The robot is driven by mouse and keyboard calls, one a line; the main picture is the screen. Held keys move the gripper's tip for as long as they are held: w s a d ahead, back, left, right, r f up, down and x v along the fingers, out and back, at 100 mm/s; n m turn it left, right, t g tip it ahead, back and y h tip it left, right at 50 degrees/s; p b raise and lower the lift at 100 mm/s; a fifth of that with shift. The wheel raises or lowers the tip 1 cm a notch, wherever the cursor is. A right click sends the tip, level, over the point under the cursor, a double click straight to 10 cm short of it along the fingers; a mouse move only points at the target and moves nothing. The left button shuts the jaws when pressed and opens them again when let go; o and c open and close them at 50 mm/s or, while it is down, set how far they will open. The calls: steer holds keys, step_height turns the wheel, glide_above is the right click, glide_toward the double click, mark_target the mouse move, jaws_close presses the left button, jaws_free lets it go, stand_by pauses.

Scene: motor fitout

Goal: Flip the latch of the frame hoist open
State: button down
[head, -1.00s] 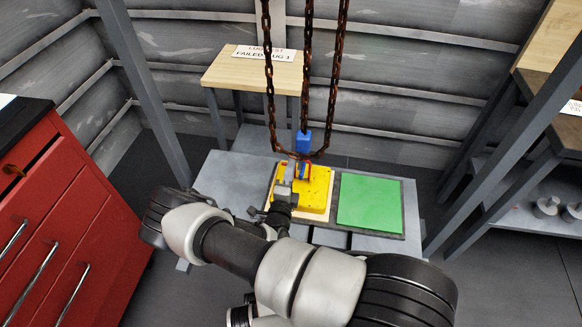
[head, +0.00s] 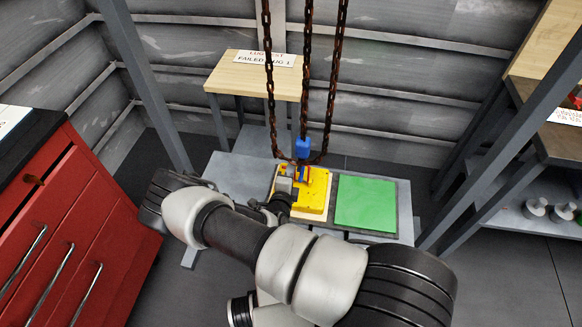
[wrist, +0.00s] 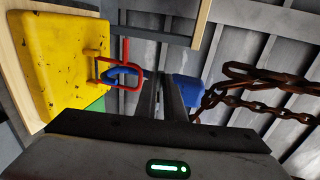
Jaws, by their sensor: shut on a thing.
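The frame hoist hangs on rusty chains (head: 331,90), with a blue block (head: 303,147) above a yellow block (head: 313,190). In the wrist view the yellow block (wrist: 57,60) is at the left, with a red loop (wrist: 127,65) and a blue hook-like part (wrist: 121,74) at its side. My gripper (head: 283,184) is at the left of the hook area, over the yellow block. In the wrist view its fingers (wrist: 163,90) are nearly together, between the red loop and the blue block (wrist: 187,90). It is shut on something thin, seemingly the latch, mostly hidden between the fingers.
The yellow block rests on a grey table (head: 235,172) beside a green pad (head: 366,203). A wooden stand (head: 232,78) with a sign is behind. A red cabinet (head: 75,225) is at the left, and a grey post (head: 150,90) rises at the table's left.

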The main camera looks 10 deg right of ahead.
steer(key=c, duration=1.8)
jaws_free()
steer(key=shift+c, duration=0.2)
steer(key=shift+s, duration=0.1)
steer(key=p+v, duration=0.1)
steer(key=v, duration=1.6)
steer(key=shift+s+a, duration=0.1)
